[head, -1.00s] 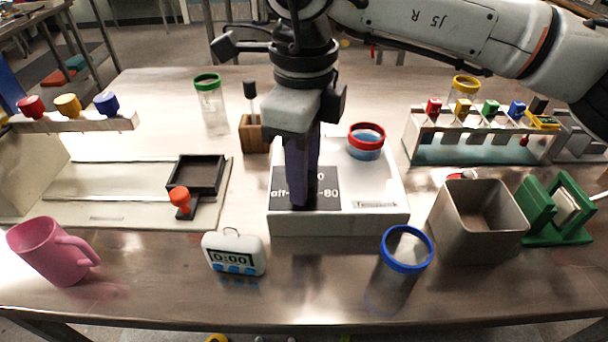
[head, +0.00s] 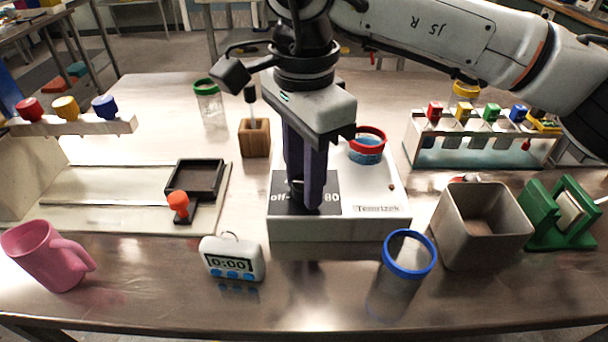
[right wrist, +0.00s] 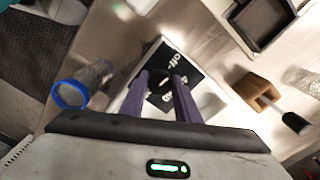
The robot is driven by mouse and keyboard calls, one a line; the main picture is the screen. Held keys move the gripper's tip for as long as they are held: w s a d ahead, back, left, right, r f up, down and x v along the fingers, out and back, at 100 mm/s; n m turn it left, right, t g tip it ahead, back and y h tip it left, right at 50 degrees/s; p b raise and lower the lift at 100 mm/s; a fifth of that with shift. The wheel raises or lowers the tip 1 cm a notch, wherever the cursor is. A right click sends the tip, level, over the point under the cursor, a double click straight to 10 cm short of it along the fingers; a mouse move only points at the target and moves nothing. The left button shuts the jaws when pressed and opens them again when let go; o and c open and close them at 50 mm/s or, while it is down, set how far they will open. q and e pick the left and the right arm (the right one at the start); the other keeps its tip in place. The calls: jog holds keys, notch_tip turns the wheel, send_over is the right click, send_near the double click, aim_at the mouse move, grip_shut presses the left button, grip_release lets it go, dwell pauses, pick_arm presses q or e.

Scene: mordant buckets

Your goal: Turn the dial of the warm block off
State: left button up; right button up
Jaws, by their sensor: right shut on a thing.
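The warm block (head: 390,200) is a white box with a dark dial plate marked "off" at left and "80" at right. My right gripper (head: 306,203) points down onto this plate, its purple fingers shut on the dial. In the right wrist view the dark dial (right wrist: 160,82) shows between the two fingertips. In the head view the fingers mostly hide the dial, and I cannot tell where it points. My left gripper is not in view.
A blue-rimmed jar (head: 408,262) and a timer (head: 232,258) stand in front of the block. A metal bin (head: 480,225) is at right, a wooden holder (head: 254,140) behind at left. A red-rimmed jar (head: 367,147) sits on the block's back right.

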jog(key=shift+r+n, duration=0.15)
jog(key=shift+n, duration=0.75)
jog(key=o, duration=1)
jog(key=shift+o, duration=0.2)
notch_tip(320, 180, up, 10)
jog(key=shift+s, duration=0.1)
